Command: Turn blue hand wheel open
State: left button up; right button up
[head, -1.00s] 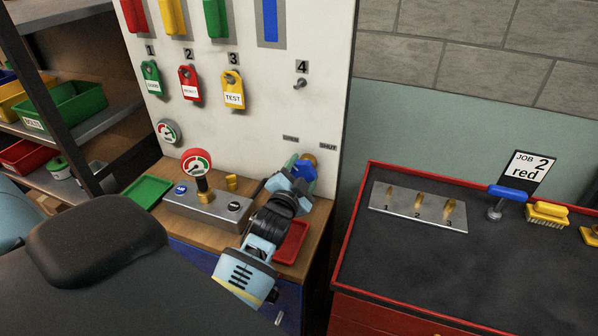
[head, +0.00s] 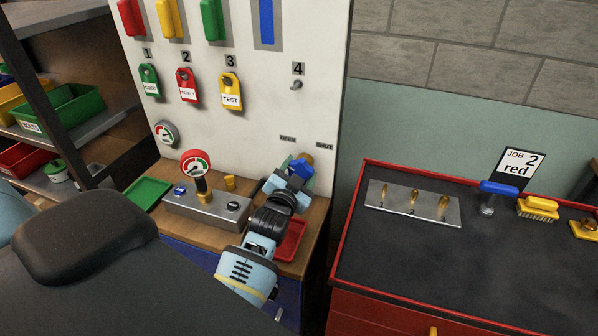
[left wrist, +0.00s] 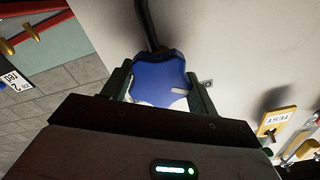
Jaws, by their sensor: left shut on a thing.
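The blue hand wheel (head: 302,168) sits on the lower right of the white panel, below the OPEN (head: 287,139) and SHUT (head: 324,146) labels. My left gripper (head: 292,178) is at the wheel, partly hiding it in the head view. In the left wrist view the blue wheel (left wrist: 160,77) lies between the two dark fingers of my left gripper (left wrist: 160,90), which are shut on it from both sides. A dark stem or pipe runs up behind the wheel. My right gripper is not in view.
A grey box with a gauge (head: 195,165) stands on the wooden bench left of my arm. A red tray (head: 291,240) lies beside my left wrist. A red-edged cabinet (head: 400,270) stands to the right. Tags hang on the white panel (head: 230,110).

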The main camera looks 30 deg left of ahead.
pick_arm(q)
jog(key=o, duration=1)
jog(key=shift+b+v, duration=0.3)
jog(key=shift+v, duration=3.6)
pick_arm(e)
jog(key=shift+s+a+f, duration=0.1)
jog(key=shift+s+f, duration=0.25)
